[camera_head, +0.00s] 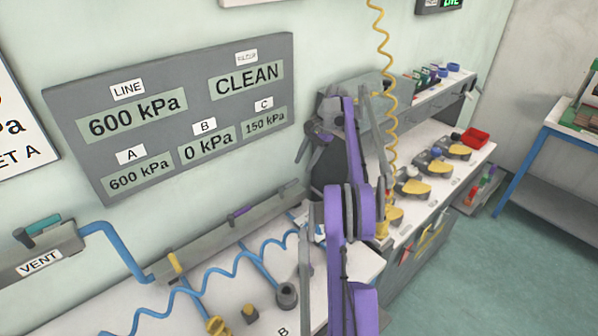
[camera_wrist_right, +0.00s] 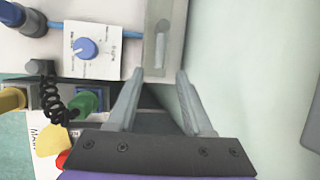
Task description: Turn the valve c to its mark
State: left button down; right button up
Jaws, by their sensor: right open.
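The pressure panel (camera_head: 233,100) shows C at 150 kPa, B at 0 kPa and A at 600 kPa. My right gripper (camera_wrist_right: 161,75) is open and empty, its fingertips near the bar's end and apart from the handle. In the head view my right arm covers the manifold's right end. My left gripper is out of view.
A blue knob (camera_wrist_right: 85,48) on a white plate lies left of the bar in the wrist view. A coiled yellow hose (camera_head: 385,60) hangs close to my right arm. Several yellow-topped items stand on the right bench, including one yellow item (camera_head: 411,187).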

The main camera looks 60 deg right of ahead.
jog(key=v, duration=0.4)
jog(key=shift+r+p, duration=0.15)
jog(key=shift+p, duration=0.2)
dwell(0.3)
